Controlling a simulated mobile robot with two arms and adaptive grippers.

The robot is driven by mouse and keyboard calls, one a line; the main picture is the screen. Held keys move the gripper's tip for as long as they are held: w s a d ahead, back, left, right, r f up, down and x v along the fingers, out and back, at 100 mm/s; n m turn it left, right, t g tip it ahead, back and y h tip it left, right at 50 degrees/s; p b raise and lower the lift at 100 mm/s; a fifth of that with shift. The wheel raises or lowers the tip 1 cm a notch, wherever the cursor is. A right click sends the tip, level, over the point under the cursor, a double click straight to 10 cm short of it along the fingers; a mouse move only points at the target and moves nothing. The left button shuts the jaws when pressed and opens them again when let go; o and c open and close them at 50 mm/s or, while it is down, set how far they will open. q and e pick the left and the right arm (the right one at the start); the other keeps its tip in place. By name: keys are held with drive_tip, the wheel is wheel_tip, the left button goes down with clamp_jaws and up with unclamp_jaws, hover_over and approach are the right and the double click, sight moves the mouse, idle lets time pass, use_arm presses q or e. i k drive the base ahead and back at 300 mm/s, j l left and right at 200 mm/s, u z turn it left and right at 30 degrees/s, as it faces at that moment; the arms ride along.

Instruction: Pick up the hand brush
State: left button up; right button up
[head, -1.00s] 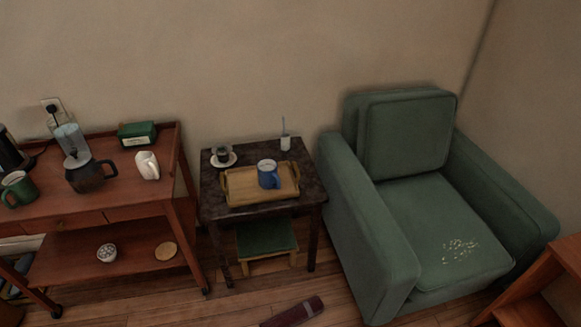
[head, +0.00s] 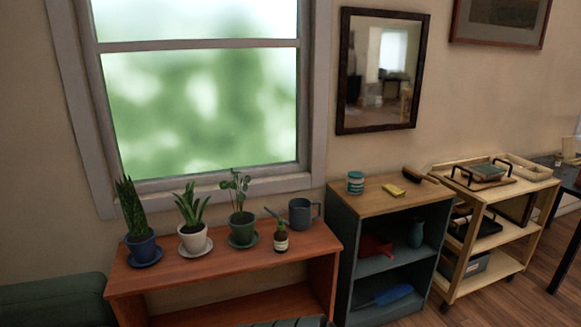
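A brown brush-like thing with a dark underside (head: 420,175), which looks like the hand brush, lies on the wooden top of the grey cabinet (head: 345,240), near its back right corner. It is small in the view and its details are hard to make out. A blue long-handled thing (head: 385,298), perhaps a dustpan or another brush, lies on the cabinet's bottom shelf. Neither of my grippers is in the head view.
A yellow sponge-like block (head: 393,190) and a teal-and-white tin (head: 355,183) share the cabinet top. A red thing (head: 375,246) and a vase (head: 416,234) are inside. Left stands a plant shelf (head: 200,270); right, a wooden cart (head: 480,283). Floor shows at the lower right.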

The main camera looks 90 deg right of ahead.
sight(416, 176)
drive_tip(key=z, duration=3.65)
drive_tip(key=u, duration=2.15)
drive_tip(key=z, duration=2.15)
drive_tip(key=i+l+u, duration=0.15)
drive_tip(key=i+l, duration=0.95)
drive_tip(key=i, duration=0.1)
